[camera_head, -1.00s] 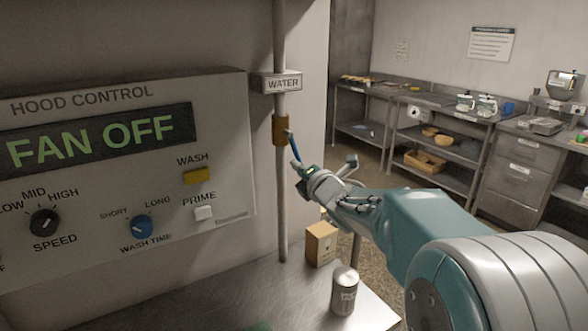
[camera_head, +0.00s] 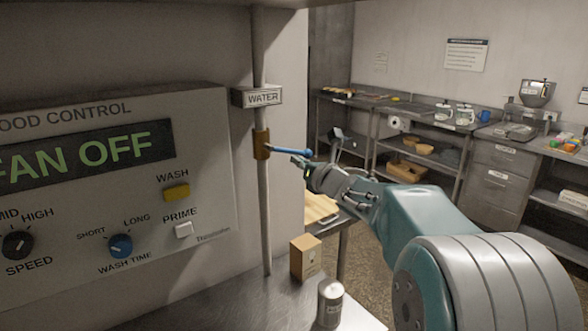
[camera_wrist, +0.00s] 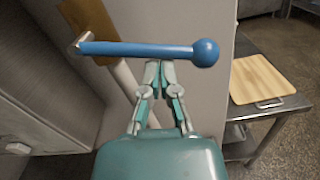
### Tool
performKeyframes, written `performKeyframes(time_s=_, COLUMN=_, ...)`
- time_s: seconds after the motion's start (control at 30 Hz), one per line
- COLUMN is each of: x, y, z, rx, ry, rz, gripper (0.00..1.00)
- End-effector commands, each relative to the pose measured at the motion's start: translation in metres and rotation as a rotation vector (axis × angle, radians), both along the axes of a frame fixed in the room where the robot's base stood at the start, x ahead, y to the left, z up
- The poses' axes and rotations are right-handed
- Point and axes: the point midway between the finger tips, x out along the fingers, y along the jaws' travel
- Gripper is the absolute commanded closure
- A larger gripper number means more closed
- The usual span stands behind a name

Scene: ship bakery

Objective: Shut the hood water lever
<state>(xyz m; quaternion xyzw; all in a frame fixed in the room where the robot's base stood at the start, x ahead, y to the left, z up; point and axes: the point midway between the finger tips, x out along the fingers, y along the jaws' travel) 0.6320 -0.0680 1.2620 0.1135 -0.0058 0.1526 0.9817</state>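The water lever (camera_head: 290,151) is a blue handle with a ball end on a brass valve (camera_head: 261,145). The valve sits on a vertical pipe (camera_head: 264,210) under a WATER label (camera_head: 263,97). In the head view the lever sticks out to the right, nearly level, across the pipe. My gripper (camera_head: 300,161) is just below the lever's outer end. In the wrist view the blue lever (camera_wrist: 140,49) crosses above my gripper (camera_wrist: 160,65), whose fingertips are together, with nothing seen between them. The tips look very near or against the lever's underside; contact is not certain.
The hood control panel (camera_head: 110,190) reads FAN OFF, left of the pipe. A cardboard box (camera_head: 305,257) and a metal can (camera_head: 330,303) stand on the steel counter (camera_head: 235,305) below. A wooden board (camera_wrist: 260,78) lies on a table to the right. Shelving stands farther back.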

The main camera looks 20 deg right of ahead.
Motion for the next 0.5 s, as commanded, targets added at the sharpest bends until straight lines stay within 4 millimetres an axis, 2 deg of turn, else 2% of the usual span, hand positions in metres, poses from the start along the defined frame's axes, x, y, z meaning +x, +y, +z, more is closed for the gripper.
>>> performKeyframes(time_s=0.2, x=0.001, y=-0.004, z=0.011, rx=-0.138, ry=-0.048, rz=0.0, gripper=1.0)
performKeyframes(time_s=0.5, x=0.002, y=-0.006, z=0.018, rx=-0.24, ry=-0.08, rz=0.001, gripper=1.0)
